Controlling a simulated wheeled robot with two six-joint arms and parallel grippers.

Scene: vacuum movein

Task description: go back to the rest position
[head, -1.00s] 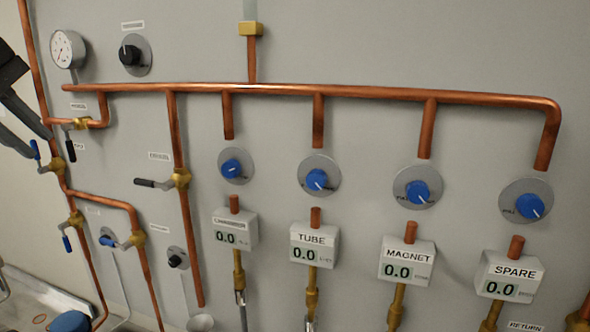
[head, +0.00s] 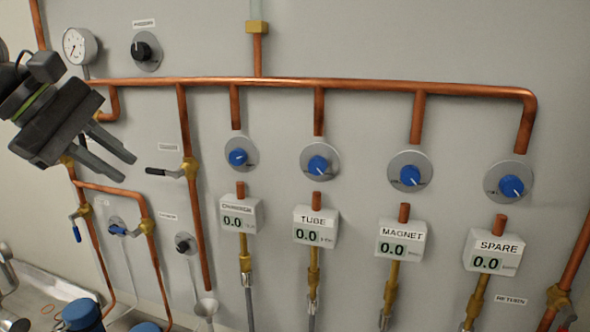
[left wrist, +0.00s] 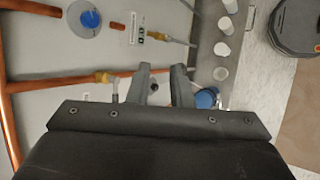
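My left gripper (head: 127,170) is at the left of the head view, in front of the panel's left-hand pipes. Its two fingers are apart with nothing between them. It hides part of the pipe and valves behind it. In the left wrist view the fingers (left wrist: 160,75) are also apart and empty, and a pipe end and a blue object show beyond them. My right gripper is in neither view.
A grey panel carries a copper header pipe (head: 330,83), blue knobs (head: 318,165) and meters reading 0.0 such as TUBE (head: 316,229). A pressure gauge (head: 79,45) is just above my left gripper. Blue-topped objects (head: 84,313) stand at the lower left.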

